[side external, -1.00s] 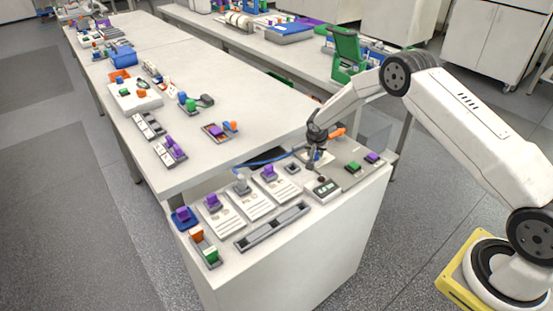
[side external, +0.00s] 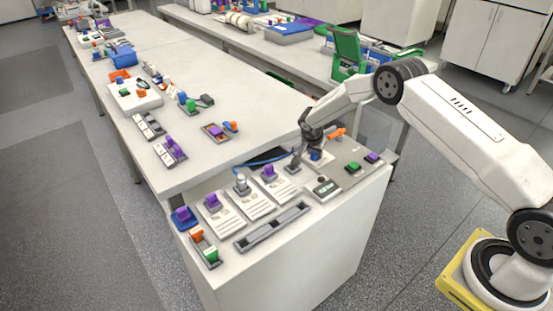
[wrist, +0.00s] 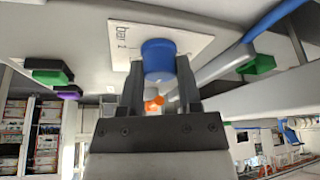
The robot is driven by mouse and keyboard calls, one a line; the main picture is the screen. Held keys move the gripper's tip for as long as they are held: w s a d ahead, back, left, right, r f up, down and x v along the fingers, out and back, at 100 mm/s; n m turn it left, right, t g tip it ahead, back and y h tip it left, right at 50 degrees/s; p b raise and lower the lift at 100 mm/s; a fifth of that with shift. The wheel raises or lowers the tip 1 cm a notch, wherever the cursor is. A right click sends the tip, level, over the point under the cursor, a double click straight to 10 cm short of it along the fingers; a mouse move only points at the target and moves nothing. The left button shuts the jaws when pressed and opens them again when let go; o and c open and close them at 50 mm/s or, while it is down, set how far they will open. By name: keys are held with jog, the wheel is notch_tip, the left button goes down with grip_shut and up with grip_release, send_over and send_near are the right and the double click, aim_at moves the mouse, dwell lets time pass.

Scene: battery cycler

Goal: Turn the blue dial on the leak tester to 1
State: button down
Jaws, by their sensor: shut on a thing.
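The blue dial (wrist: 158,62) stands on a white scale card (wrist: 119,40) in the wrist view. The card shows "bar" and a 2; the rest of the scale and any pointer mark are hidden. My gripper (wrist: 161,72) has one finger on each side of the dial and is shut on it. In the side external view the blue dial (side external: 316,155) shows small below my wrist, and the finger contact is too small to make out there.
An orange part (side external: 336,132) stands behind the dial. Green (side external: 353,168) and purple (side external: 373,157) blocks lie to the right. A small display box (side external: 324,187) sits in front. A blue cable (side external: 262,162) and cards with purple parts lie to the left.

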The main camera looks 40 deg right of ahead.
jog(key=shift+s+a+f, duration=0.1)
jog(key=shift+f, duration=0.05)
jog(key=shift+c, duration=1.5)
grip_release()
jog(key=shift+r, duration=0.2)
jog(key=shift+a+r, duration=0.15)
jog(key=shift+r, duration=0.3)
jog(key=v, duration=0.5)
jog(key=shift+a+r, duration=0.15)
jog(key=shift+r, duration=0.2)
jog(key=shift+s+a+r, duration=0.15)
jog(key=shift+r, duration=0.25)
